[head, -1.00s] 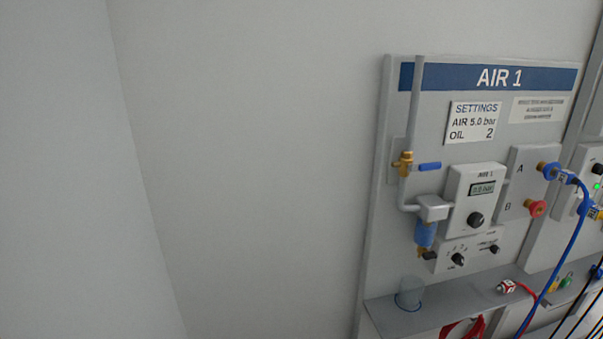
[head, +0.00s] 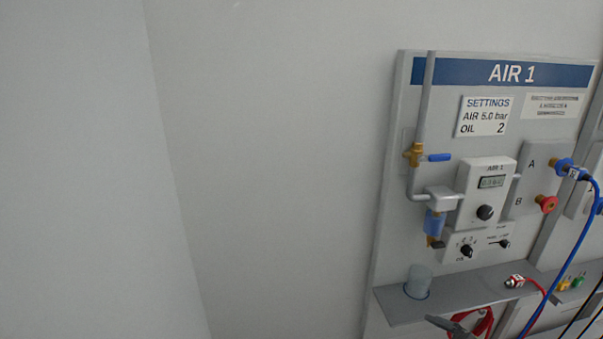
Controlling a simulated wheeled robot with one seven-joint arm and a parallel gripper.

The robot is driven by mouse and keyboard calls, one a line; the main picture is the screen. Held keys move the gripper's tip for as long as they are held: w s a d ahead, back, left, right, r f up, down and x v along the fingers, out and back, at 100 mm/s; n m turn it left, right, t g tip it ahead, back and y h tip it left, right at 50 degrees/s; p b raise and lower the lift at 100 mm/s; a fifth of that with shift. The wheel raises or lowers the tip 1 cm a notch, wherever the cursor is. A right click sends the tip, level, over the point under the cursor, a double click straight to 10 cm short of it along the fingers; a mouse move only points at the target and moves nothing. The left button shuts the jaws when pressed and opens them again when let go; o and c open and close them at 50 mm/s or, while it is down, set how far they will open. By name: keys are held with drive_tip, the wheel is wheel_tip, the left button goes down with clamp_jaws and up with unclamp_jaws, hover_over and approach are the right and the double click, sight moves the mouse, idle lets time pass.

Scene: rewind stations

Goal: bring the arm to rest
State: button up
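A dark grey piece (head: 452,326) shows at the bottom edge, in front of the red hose under the shelf. It may be the tip of my gripper, but it is small and cut off by the frame. I cannot tell whether its fingers are open or shut, or whether it holds anything. The rest of my arm is not visible.
The AIR 1 panel (head: 392,220) stands at the right with a brass valve (head: 414,154), a gauge box (head: 486,190) and knobs. Its shelf (head: 390,302) bears a clear cup (head: 418,281) and a red-hose fitting (head: 514,281). A blue hose (head: 577,255) hangs at right. Bare wall fills the left.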

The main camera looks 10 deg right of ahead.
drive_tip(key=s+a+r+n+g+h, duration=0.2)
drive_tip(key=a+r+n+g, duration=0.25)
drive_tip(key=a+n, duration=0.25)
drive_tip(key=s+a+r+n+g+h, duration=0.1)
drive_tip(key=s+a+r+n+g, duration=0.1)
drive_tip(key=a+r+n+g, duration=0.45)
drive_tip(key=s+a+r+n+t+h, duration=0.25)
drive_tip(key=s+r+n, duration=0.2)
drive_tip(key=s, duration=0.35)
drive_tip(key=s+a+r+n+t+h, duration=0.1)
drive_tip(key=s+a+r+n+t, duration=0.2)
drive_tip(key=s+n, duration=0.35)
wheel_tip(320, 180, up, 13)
drive_tip(key=p, duration=1.2)
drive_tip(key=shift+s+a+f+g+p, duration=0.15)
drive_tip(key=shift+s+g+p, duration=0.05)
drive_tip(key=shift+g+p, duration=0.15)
